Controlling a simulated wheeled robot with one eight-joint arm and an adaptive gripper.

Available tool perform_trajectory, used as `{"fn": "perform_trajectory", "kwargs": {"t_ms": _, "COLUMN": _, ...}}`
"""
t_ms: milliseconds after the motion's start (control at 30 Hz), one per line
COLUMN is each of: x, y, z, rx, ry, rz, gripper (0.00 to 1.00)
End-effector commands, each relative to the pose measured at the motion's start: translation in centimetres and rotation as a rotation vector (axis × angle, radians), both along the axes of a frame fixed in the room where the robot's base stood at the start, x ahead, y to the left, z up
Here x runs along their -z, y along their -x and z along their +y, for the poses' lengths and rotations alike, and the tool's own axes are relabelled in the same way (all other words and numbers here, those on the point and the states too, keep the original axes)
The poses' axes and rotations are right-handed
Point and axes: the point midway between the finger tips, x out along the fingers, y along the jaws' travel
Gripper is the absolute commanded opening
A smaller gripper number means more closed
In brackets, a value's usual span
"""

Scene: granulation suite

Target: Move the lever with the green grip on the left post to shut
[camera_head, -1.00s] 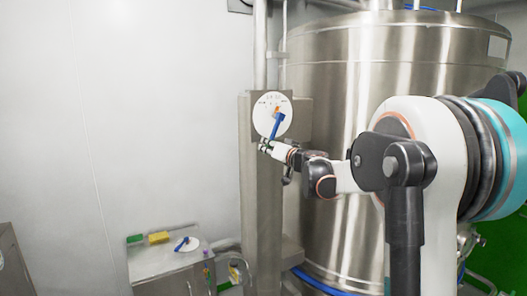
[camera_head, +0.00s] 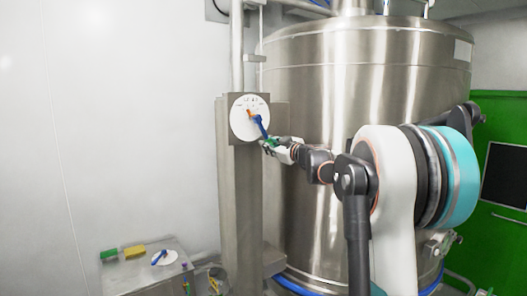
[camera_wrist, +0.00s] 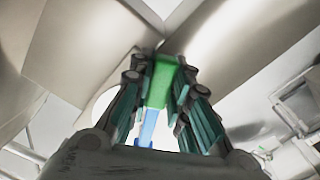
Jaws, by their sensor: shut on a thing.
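The lever is a blue bar (camera_head: 260,126) on a round white dial plate (camera_head: 238,122) near the top of the steel post (camera_head: 240,190). It points down and to the right from its orange-marked hub. The dial's lettering is too small to read. My gripper (camera_head: 270,145) is shut on the green grip at the lever's free end and hides most of it in the head view. In the wrist view the green grip (camera_wrist: 162,82) lies between both fingers of my gripper (camera_wrist: 160,100), with the blue bar (camera_wrist: 149,128) beyond it.
A large steel vessel (camera_head: 330,160) stands close behind my arm, right of the post. A low cabinet (camera_head: 150,283) at lower left carries a second blue lever (camera_head: 160,257), a green block (camera_head: 109,254) and a yellow block (camera_head: 135,251). The white wall at left is clear.

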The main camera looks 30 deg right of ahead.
Motion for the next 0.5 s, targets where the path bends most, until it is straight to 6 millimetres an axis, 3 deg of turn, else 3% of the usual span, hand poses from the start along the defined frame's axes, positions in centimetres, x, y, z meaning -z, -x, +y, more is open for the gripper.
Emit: {"fn": "perform_trajectory", "kwargs": {"t_ms": 500, "x": -1.9, "y": -0.1, "z": -2.4, "rx": 0.0, "ry": 0.269, "rz": -0.011, "gripper": 0.0}}
